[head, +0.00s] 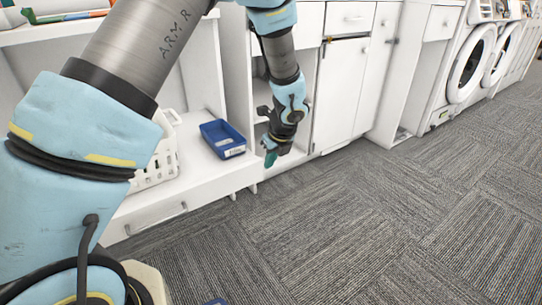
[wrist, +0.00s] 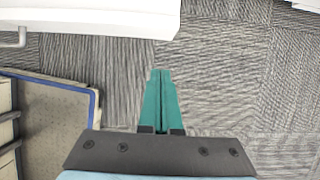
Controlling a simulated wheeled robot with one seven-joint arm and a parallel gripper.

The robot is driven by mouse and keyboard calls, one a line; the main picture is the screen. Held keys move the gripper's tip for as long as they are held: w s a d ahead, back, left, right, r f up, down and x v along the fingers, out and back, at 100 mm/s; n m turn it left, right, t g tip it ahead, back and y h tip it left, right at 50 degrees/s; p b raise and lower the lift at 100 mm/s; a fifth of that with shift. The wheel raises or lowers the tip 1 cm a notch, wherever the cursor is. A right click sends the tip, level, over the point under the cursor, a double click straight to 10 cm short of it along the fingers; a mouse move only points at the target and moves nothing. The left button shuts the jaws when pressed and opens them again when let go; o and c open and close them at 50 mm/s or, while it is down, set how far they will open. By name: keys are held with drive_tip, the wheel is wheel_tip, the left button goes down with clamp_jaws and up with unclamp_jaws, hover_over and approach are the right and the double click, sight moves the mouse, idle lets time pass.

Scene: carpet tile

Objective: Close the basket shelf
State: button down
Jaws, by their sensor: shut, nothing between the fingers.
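The white basket shelf (head: 190,170) juts out from the cabinets on the left in the head view, with a bar handle on its front face. It appears pulled out. A white basket (head: 160,160) and a blue tray (head: 223,138) stand on it. My gripper (head: 270,159) hangs just right of the blue tray, pointing down, near the shelf's right end; I cannot tell whether it touches anything. In the wrist view its green fingers (wrist: 160,95) are together and empty above the carpet. A white panel edge (wrist: 100,18) crosses the top, probably the shelf front.
White cabinets with a closed door (head: 340,90) stand behind and right of my gripper. Front-loading washers (head: 470,65) stand farther right. The grey carpet (head: 370,220) in front is clear. My arm hides part of the shelf and basket.

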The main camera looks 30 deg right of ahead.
sight(261, 160)
drive_tip(key=w+f, duration=0.2)
drive_tip(key=w, duration=0.1)
drive_tip(key=w+f, duration=0.1)
drive_tip(key=shift+w+a+b, duration=0.25)
drive_tip(key=shift+a+b, duration=0.05)
drive_tip(key=shift+w+r, duration=0.1)
drive_tip(key=shift+w, duration=0.2)
